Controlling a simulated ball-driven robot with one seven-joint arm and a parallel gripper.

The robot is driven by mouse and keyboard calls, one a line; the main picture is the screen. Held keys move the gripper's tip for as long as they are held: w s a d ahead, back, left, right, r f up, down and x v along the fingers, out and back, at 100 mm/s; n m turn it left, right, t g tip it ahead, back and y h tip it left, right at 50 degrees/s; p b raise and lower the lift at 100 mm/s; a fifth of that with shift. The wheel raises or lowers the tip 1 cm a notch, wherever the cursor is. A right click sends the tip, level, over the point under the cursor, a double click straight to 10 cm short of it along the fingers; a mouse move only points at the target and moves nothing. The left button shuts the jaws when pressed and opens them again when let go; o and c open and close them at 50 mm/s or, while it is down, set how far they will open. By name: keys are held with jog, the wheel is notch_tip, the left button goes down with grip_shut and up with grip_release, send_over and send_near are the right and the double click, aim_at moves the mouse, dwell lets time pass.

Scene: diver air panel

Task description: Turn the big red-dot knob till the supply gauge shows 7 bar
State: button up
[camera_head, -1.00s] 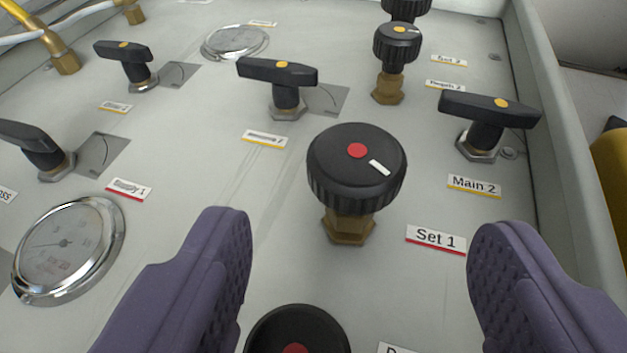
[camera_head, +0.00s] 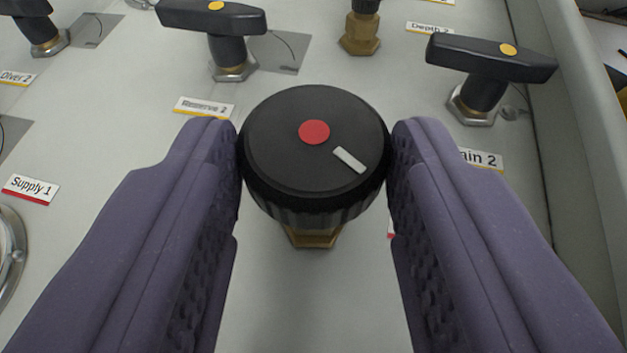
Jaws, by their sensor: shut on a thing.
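The big black knob (camera_head: 285,105) with a red dot and a white pointer mark stands on a brass fitting in the middle of the view. Its white mark points to the lower right. My gripper (camera_head: 316,165) is shut on the knob, one purple finger against its left side and one against its right. The supply gauge (camera_head: 10,256) shows only as a sliver of chrome rim and face at the left edge; its needle cannot be read. The Supply 1 label (camera_head: 31,189) is above it. The Set 1 label is almost wholly hidden behind the right finger.
A black T-handle (camera_head: 212,17) stands behind the knob, above the Reserve 2 label (camera_head: 204,107). Another T-handle (camera_head: 490,58) stands at right, near the partly hidden Main 2 label (camera_head: 482,158). A brass fitting (camera_head: 361,35) is at the back. The panel's raised wall (camera_head: 570,130) runs along the right.

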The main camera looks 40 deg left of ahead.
jog(key=p, duration=0.1)
jog(key=m+h+p, duration=0.1)
jog(key=p, duration=0.1)
jog(key=shift+s+a+r+t, duration=0.2)
jog(key=shift+s+r+t, duration=0.1)
jog(key=shift+r, duration=0.1)
jog(key=m+h+p, duration=0.1)
jog(key=p, duration=0.3)
jog(key=shift+a+t+h+p, duration=0.15)
jog(key=shift+t+h+p, duration=0.15)
jog(key=shift+t, duration=0.1)
jog(key=m+h+p, duration=0.1)
jog(key=p, duration=0.2)
jog(key=shift+a+m+t+p, duration=0.1)
jog(key=shift+m+t+p, duration=0.2)
jog(key=shift+f+m+h+p, duration=0.3)
jog(key=shift+m+h+p, duration=0.25)
jog(key=shift+p, duration=0.55)
jog(key=shift+f+t, duration=0.1)
jog(key=shift+t, duration=0.2)
jog(key=o, duration=1.1)
jog(key=shift+c, duration=0.2)
jog(key=shift+f+b, duration=0.15)
jog(key=shift+b, duration=0.45)
